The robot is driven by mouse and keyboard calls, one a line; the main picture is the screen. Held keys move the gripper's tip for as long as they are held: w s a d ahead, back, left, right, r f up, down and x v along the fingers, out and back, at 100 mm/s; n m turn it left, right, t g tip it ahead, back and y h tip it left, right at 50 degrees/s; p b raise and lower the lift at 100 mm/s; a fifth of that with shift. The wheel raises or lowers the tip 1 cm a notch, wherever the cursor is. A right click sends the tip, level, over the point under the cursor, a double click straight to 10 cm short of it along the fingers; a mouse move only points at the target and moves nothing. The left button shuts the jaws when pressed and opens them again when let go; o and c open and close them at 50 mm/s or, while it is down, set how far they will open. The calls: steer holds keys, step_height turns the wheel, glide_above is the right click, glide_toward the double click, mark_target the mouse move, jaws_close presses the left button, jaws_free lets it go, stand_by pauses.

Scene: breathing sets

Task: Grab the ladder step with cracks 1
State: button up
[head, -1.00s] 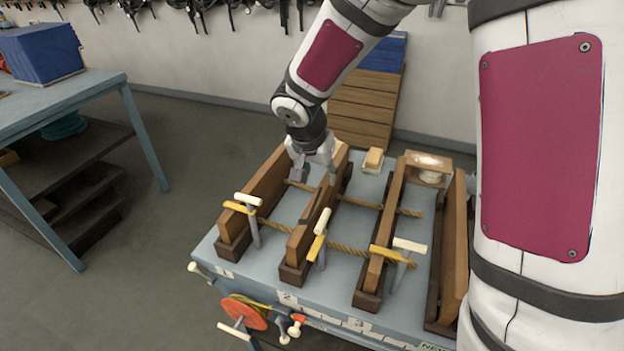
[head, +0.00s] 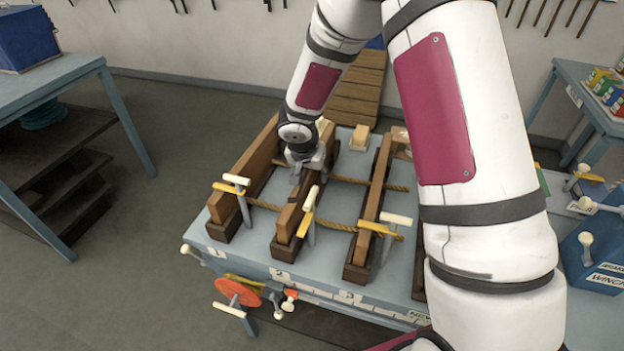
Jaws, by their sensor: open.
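Several brown wooden steps stand on edge in dark holders on a blue-grey bench (head: 325,215). The left step (head: 255,160) is behind the label 1 (head: 217,253). The middle step (head: 290,215) is behind the label 2, and another step (head: 370,205) is behind the label 3. I cannot make out cracks on any step at this size. My gripper (head: 297,176) is open and points down at the middle step, about halfway along it. Its fingers hide part of that step, and I cannot tell whether they touch it.
White-handled clamps (head: 311,205) with yellow bars stand at the steps' near ends. Ropes (head: 341,226) run across between the steps. An orange reel (head: 238,291) hangs at the bench front. A blue winch box (head: 590,255) is at the right.

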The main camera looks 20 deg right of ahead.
steer(key=shift+x, duration=1.25)
steer(key=shift+c, duration=0.3)
jaws_close()
steer(key=shift+r, duration=0.1)
